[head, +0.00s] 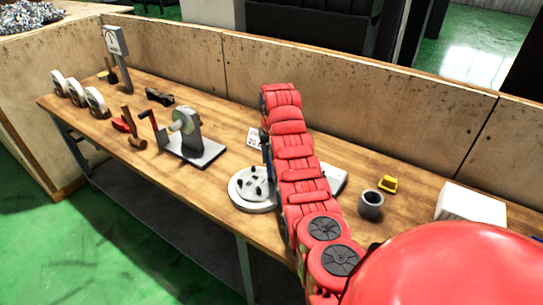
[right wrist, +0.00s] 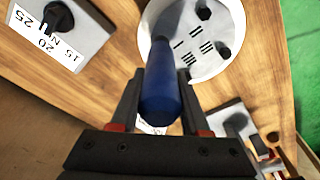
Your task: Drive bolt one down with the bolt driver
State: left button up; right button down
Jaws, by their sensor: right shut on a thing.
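My right gripper (right wrist: 160,78) is shut on the blue handle (right wrist: 160,98) of the bolt driver. The driver's grey shaft (right wrist: 172,22) points away from the gripper and overlaps the left part of the round white flange. I cannot tell whether its tip touches a bolt. The flange shows in the right wrist view (right wrist: 222,62) and on the bench in the head view (head: 240,201). Several black bolts (head: 258,189) stand in it, and tally marks show on its face. Which bolt is bolt one is unclear. In the head view my red arm hides most of the gripper. My left gripper is out of view.
A grey block with a black knob and numbers (right wrist: 88,38) lies beside the flange. A wheel stand (head: 190,140) is left of it. A grey cup (head: 370,205), yellow piece (head: 388,184) and white box (head: 470,203) stand right. Wooden panels (head: 330,85) back the bench.

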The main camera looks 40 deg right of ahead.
jog(key=shift+s+f+b, duration=0.15)
jog(key=shift+f+b, duration=0.05)
jog(key=shift+b, duration=0.15)
dwell(1.4)
jog(key=shift+r, duration=3.1)
